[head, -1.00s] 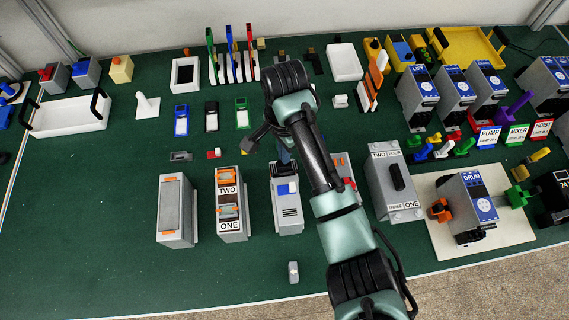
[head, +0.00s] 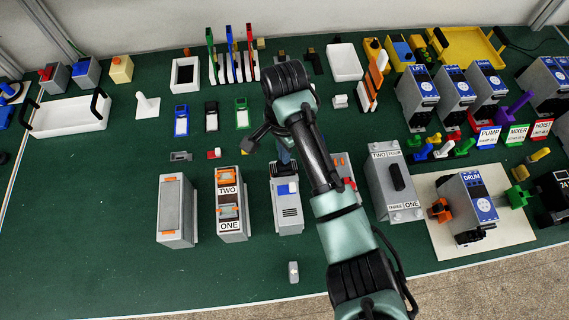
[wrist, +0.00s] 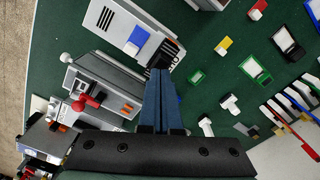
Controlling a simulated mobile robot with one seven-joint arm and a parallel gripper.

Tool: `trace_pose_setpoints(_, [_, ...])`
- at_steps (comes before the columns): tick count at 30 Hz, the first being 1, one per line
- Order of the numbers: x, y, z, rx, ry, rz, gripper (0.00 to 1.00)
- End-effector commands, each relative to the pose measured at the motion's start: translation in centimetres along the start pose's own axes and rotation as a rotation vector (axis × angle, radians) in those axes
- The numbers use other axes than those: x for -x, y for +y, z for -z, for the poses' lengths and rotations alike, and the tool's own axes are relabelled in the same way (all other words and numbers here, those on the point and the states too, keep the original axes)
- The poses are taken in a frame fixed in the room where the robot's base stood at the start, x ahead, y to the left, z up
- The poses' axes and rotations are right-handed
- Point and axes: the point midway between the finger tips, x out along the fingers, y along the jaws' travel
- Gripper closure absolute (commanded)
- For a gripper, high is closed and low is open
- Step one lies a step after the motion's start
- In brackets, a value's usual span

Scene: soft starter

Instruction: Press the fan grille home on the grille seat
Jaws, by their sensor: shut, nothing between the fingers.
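A grey unit (head: 287,205) with dark slots and a blue block stands on the green table; it also shows in the wrist view (wrist: 120,32). At its end nearest my fingers is a small dark grid-like part (wrist: 169,56), which looks like the fan grille on its seat. The seat itself cannot be told apart, nor whether the grille is flush. My gripper (wrist: 158,74) is shut and empty, its blue fingertips together right at the dark part's edge. Whether they touch it is unclear. In the head view the gripper (head: 284,154) is mostly hidden behind my arm.
Grey units stand on both sides: one with ONE and TWO labels (head: 230,211) at left, a larger switch box (head: 393,187) at right. A unit with a red lever (wrist: 98,95) is close beside my fingers. The table front is mostly clear around a small grey piece (head: 293,272).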

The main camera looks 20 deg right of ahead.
Motion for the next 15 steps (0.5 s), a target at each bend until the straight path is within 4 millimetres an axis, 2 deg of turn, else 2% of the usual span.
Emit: trace_pose_setpoints(15, [-0.44,0.0,-0.03,0.0,-0.001,0.0,1.0])
